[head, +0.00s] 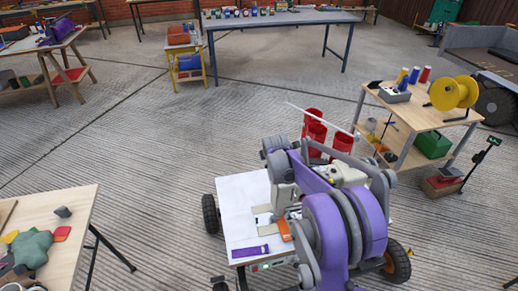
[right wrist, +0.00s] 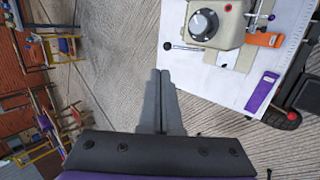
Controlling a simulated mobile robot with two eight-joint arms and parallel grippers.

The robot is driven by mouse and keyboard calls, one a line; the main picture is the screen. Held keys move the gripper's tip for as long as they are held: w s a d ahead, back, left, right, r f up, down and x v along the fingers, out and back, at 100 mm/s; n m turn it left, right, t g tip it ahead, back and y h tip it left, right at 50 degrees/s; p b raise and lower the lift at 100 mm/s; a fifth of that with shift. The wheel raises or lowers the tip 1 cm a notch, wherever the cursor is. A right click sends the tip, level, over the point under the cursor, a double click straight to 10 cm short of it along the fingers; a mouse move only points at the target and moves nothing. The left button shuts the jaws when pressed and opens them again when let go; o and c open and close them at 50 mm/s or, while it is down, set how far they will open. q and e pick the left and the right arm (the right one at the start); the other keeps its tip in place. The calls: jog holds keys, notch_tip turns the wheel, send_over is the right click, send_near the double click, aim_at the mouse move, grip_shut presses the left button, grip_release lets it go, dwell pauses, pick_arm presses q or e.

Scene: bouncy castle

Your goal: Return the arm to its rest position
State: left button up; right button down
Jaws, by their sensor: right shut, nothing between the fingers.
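My right gripper (right wrist: 160,76) shows in the right wrist view with its two grey fingers pressed together and nothing between them. It is over the concrete floor, to the left of a white-topped wheeled cart. In the head view my purple and grey arm (head: 322,215) is folded in front of that cart, and its fingers cannot be made out. My left gripper is in neither view.
The white cart top (head: 238,200) carries a cream machine (right wrist: 216,25), an orange item (right wrist: 263,39) and a purple item (right wrist: 262,93). Red cylinders (head: 313,128) stand behind. A wooden table (head: 62,250) is at left, a wooden cart (head: 425,112) at right.

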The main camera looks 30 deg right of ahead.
jog(key=s+a+r+m+y+p, duration=0.2)
jog(key=s+a+r+m, duration=0.5)
jog(key=s+a, duration=0.75)
jog(key=s+a+m+p, duration=0.1)
jog(key=s+a+m, duration=0.2)
jog(key=s, duration=0.7)
jog(key=s+a+f+m+g+y+p, duration=0.1)
jog(key=s+a+m, duration=0.3)
jog(key=s+a, duration=0.4)
jog(key=shift+s+a+y, duration=0.2)
jog(key=shift+s+y, duration=0.1)
jog(key=shift+s, duration=0.75)
